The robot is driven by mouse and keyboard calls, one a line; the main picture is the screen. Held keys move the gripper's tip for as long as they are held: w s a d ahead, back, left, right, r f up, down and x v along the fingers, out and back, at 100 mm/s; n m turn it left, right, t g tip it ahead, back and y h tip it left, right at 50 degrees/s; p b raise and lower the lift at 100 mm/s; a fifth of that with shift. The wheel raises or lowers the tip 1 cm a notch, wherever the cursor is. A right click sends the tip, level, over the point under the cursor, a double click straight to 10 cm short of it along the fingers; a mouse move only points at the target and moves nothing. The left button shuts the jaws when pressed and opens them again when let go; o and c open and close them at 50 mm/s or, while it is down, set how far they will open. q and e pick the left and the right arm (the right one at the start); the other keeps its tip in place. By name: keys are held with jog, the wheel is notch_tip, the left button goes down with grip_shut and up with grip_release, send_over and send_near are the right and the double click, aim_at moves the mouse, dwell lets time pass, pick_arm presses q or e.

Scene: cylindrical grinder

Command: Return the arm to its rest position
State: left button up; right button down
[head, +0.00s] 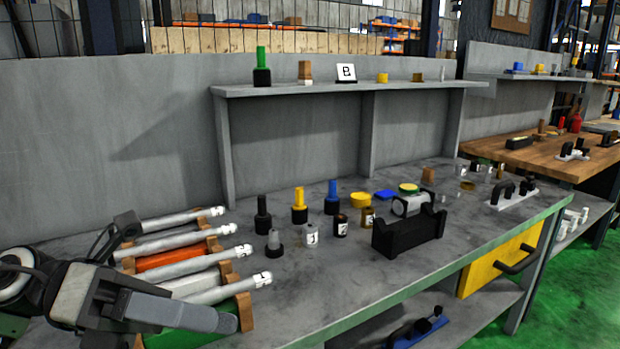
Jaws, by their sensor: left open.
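My left gripper (181,272) is at the lower left, above the near left end of the grey workbench (320,290). Its two fingers are spread wide apart. No object shows held between them. They are over or in front of a wooden rack (246,312) with several labelled grey cylinders (205,252); whether they touch it I cannot tell. Part of the rack's near side is hidden behind my gripper. My right gripper is not in view.
Bottles with yellow (299,200) and blue (332,196) tops, small jars (341,226) and a black holder (408,235) stand mid-bench. A raised shelf (300,89) runs behind. A yellow drawer (500,262) is under the bench's right side. The bench's front middle is clear.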

pick_arm(q)
jog(key=w+a+f+n+t+y+p, duration=0.1)
jog(key=w+a+f+n+t+y, duration=0.25)
jog(key=n+t, duration=0.95)
jog(key=w+f+n+t+y+p, duration=0.1)
jog(key=w+f+n+t+y, duration=0.35)
jog(key=n, duration=1.35)
jog(key=s+f+n+g+y, duration=0.2)
jog(key=s+f+n, duration=0.3)
jog(key=f, duration=0.7)
jog(key=s+f+n+g+y, duration=0.3)
jog(key=s+f+n, duration=0.3)
jog(key=f, duration=0.6)
jog(key=shift+s+d+n+y+p, duration=0.3)
jog(key=shift+d+n+y+p, duration=0.1)
jog(key=shift+n, duration=0.2)
jog(key=shift+a, duration=0.1)
